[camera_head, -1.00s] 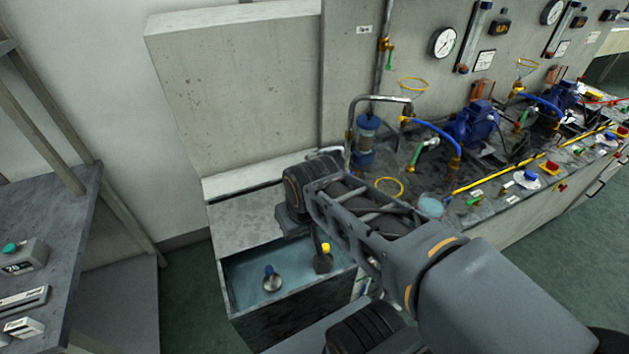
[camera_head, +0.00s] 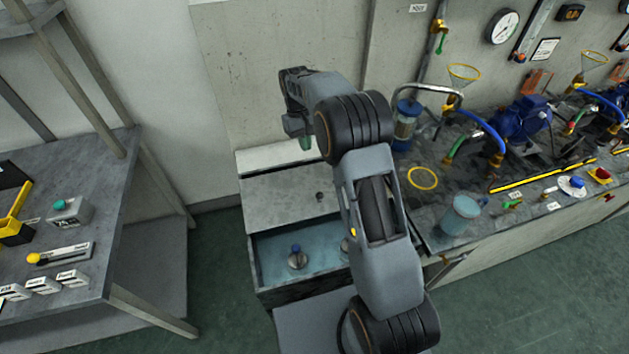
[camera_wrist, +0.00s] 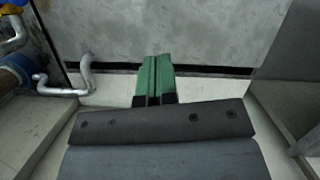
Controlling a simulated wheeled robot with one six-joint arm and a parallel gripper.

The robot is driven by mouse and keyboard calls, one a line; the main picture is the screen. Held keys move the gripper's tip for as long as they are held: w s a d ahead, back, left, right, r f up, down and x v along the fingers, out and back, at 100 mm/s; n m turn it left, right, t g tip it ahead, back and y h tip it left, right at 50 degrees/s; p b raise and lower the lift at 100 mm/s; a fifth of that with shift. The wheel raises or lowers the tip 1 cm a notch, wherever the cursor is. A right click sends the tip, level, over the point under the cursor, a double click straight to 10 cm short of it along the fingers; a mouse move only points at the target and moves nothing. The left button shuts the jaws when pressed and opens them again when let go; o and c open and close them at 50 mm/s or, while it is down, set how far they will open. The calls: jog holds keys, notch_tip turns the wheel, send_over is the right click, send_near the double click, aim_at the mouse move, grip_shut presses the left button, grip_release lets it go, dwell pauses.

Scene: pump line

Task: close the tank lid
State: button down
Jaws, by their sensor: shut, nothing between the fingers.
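My gripper (camera_head: 305,143) has green fingertips, shut and empty. It is above the rear of the tank, in front of the upright panel; contact cannot be told. My arm hides the right side of the tank.
Right of the tank, a wet bench carries a bent metal pipe (camera_head: 424,88), a blue pump (camera_head: 522,118), a yellow ring (camera_head: 422,178) and a clear beaker (camera_head: 460,215). At left, a grey table (camera_head: 85,260) holds boxes. Green floor is free between table and tank.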

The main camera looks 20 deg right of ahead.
jog(key=f, duration=0.2)
jog(key=p, duration=0.1)
send_near(315, 193)
jog(key=f, duration=0.1)
jog(key=w+f, duration=0.1)
jog(key=shift+a+f, duration=0.15)
jog(key=shift+f, duration=0.15)
jog(key=shift+s+d+f+p, duration=0.15)
jog(key=shift+s+f+p, duration=0.1)
jog(key=shift+s, duration=0.35)
jog(key=shift+s+d+f+p, duration=0.1)
jog(key=shift+s+f+p, duration=0.15)
jog(key=shift+s, duration=0.35)
jog(key=shift+s+d+f, duration=0.15)
jog(key=shift+s+f, duration=0.05)
jog(key=shift+s, duration=0.5)
